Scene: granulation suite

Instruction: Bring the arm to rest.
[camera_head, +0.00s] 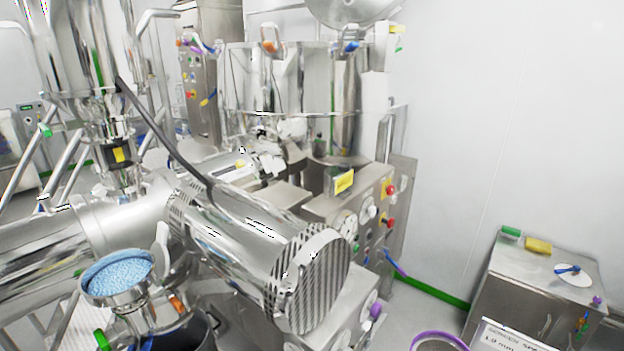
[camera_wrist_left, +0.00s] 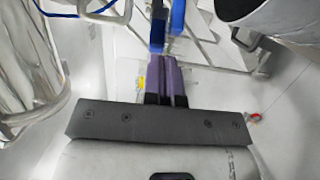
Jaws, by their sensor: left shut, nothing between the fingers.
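I cannot make out either gripper in the head view. My right gripper is in neither view.
In the head view a large steel machine with a ribbed motor (camera_head: 312,280) fills the middle. A bowl of blue granules (camera_head: 118,272) is at lower left. A steel cabinet (camera_head: 515,290) stands at lower right. Metal rails (camera_wrist_left: 215,55) lie near my left gripper.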

